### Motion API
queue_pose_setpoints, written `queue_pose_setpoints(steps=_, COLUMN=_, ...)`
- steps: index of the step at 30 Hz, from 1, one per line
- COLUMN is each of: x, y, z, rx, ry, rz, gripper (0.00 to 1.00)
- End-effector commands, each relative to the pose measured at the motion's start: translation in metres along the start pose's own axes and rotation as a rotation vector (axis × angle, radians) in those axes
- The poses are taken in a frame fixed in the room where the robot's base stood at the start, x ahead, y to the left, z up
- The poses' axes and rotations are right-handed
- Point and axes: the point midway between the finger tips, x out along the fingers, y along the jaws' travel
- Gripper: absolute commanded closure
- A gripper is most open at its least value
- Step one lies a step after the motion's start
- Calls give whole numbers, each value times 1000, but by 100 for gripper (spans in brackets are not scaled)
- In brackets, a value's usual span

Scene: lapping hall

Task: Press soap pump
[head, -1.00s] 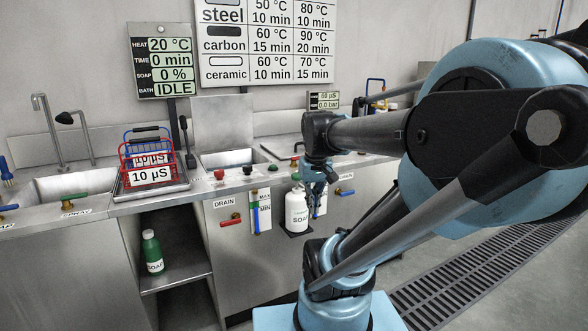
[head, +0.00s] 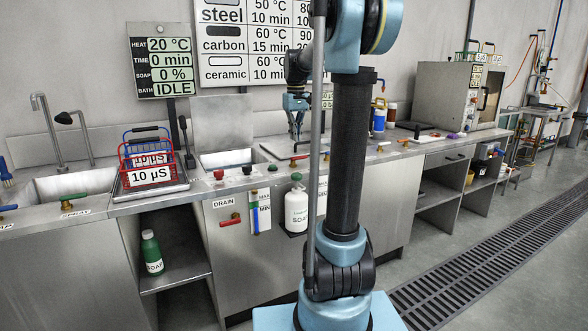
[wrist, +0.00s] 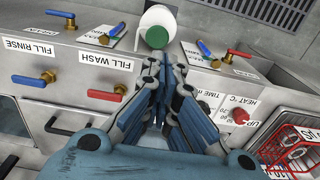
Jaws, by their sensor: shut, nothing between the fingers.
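A white soap bottle (head: 296,208) with a green pump head (head: 296,177) stands upright on a small dark bracket at the front of the steel counter. In the wrist view the green head (wrist: 158,37) shows just beyond my fingertips, with the white bottle (wrist: 160,16) behind it. My gripper (head: 295,138) is shut and empty, pointing down, higher than the pump head in the head view. Its fingertips (wrist: 160,58) come together near the head in the wrist view, with a gap between them. Whether the pump is pressed down cannot be told.
A green soap bottle (head: 152,254) stands on the lower shelf. A red and blue wire basket (head: 146,158) sits left on the counter. A red DRAIN handle (head: 231,219) and a level gauge (head: 261,212) are left of the soap bottle. Valve handles (wrist: 210,54) lie near my fingers.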

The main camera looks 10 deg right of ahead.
Motion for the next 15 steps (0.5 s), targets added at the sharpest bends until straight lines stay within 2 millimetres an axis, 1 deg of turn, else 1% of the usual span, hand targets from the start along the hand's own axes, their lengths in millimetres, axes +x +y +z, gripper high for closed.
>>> queue_pose_setpoints(steps=1, x=-1, y=2, z=-8, rx=-5, ry=-3, rz=-1, gripper=100)
queue_pose_setpoints(steps=2, x=-2, y=3, z=-11, rx=-7, ry=-5, rz=-2, gripper=100)
queue_pose_setpoints(steps=6, x=-2, y=5, z=-18, rx=-13, ry=-8, rz=-3, gripper=100)
queue_pose_setpoints(steps=15, x=-3, y=5, z=-19, rx=-13, ry=-8, rz=-3, gripper=100)
